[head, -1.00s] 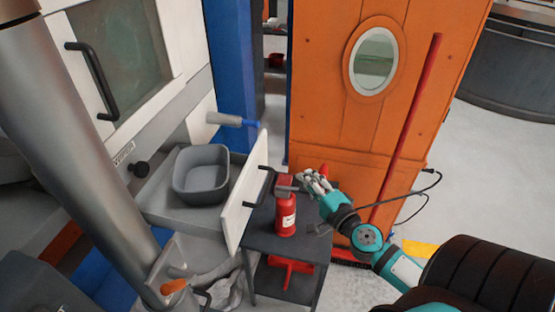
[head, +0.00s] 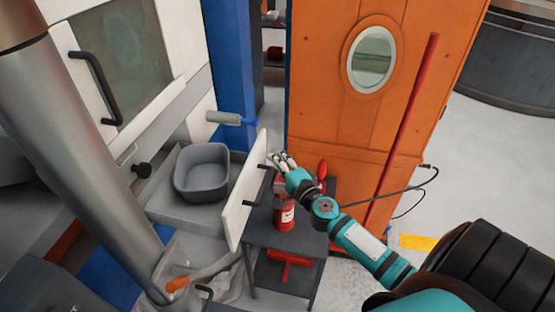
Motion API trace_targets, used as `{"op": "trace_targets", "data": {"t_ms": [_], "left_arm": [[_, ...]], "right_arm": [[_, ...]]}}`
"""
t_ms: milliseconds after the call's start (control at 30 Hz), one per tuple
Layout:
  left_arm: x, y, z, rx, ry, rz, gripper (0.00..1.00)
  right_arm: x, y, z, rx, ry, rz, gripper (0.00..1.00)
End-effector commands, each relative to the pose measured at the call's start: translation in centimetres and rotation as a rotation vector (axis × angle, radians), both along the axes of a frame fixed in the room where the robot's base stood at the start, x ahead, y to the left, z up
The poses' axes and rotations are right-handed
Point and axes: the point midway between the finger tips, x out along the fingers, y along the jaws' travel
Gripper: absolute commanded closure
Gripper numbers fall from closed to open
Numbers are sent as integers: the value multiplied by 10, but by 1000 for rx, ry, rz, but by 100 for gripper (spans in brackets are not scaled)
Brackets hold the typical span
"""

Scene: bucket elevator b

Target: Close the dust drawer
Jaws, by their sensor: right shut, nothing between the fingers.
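The dust drawer (head: 240,205) stands pulled out from the white machine, its white front panel facing right with a dark handle (head: 264,185) on it. A grey bin (head: 202,172) sits inside it. My right gripper (head: 278,158) is shut and empty, its fingertips just right of the panel, near the upper end of the handle. I cannot tell whether it touches the panel. My left gripper is not in view.
A dark side table (head: 290,240) with a red bottle (head: 284,213) stands below my right wrist. An orange cabinet (head: 345,130) with a red pole (head: 404,125) is behind. A grey roller with blue handle (head: 225,118) sticks out above the drawer. Floor at the right is open.

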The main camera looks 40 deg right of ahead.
Motion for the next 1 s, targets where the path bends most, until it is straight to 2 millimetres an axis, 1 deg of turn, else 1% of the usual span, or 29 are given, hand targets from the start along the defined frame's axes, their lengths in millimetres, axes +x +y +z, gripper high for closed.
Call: {"op": "trace_targets", "data": {"t_ms": [167,267,367,467,667,800,1000], "left_arm": [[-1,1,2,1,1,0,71],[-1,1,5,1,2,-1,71],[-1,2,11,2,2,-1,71],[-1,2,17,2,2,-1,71],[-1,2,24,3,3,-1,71],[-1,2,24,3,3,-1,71],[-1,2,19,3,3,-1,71]], "right_arm": [[3,3,1,0,-1,1,100],[10,9,3,0,-2,1,100],[22,19,4,3,-2,2,100],[38,33,4,3,-2,2,100],[77,67,3,5,-2,2,100],[104,90,2,5,-2,2,100],[136,118,0,3,-1,2,100]]}}
